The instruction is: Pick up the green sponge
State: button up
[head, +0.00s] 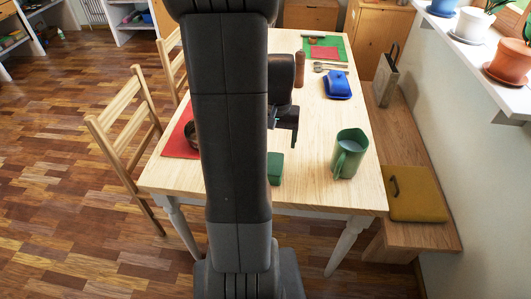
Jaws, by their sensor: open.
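A small green block, which looks like the green sponge (275,169), lies on the near part of the wooden table (310,190). My arm hides its left side. My gripper (284,128) is above the table, beyond the sponge in the picture and apart from it. It is open, with nothing seen between its fingers, though the arm hides part of it.
A green pitcher (349,155) stands right of the sponge. A blue lidded dish (337,85) and a brown mill (300,70) stand farther back. A dark bowl (191,134) sits on a red cloth (178,143) at left. Wooden chairs (125,125) line the left side.

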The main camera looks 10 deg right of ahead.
aim_at(276, 157)
notch_tip(276, 157, down, 8)
jog(key=shift+f, duration=0.15)
jog(key=shift+w+a+f, duration=0.1)
jog(key=shift+w+f, duration=0.1)
jog(key=shift+f, duration=1.15)
jog(key=shift+w+f, duration=0.15)
jog(key=shift+f, duration=1.2)
jog(key=c, duration=1)
jog(key=shift+r, duration=0.1)
notch_tip(276, 157, up, 10)
jog(key=shift+f, duration=0.1)
